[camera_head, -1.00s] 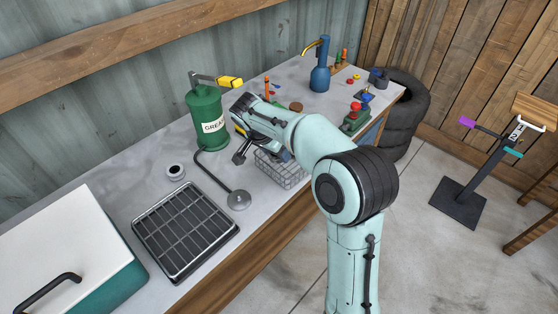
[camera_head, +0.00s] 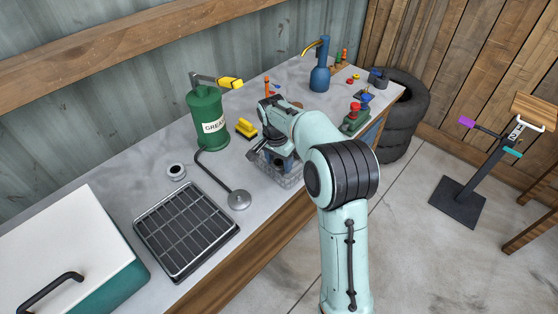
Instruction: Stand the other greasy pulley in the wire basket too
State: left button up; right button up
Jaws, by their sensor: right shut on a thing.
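The wire basket (camera_head: 290,180) stands at the bench's front edge, partly covered by my right arm. My right gripper (camera_head: 262,155) points down at the basket's left side, over or just inside its rim; I cannot tell which. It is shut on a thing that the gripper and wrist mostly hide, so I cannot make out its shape. Whether a pulley stands in the basket is also hidden. A small pale ring-shaped thing with a dark centre (camera_head: 176,171) lies on the bench left of the basket. My left gripper is out of view.
A green grease pump (camera_head: 208,120) with a hose ending in a grey disc (camera_head: 239,200) stands left of the basket. A yellow brush-like thing (camera_head: 246,128) lies behind the gripper. A black grid tray (camera_head: 186,230) is front left.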

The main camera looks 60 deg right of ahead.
aim_at(276, 166)
jog(key=shift+f, duration=0.2)
jog(key=o, duration=1.2)
jog(key=shift+r, duration=0.15)
notch_tip(276, 166, up, 12)
jog(key=a+p, duration=0.1)
jog(key=p, duration=0.1)
jog(key=shift+a, duration=0.25)
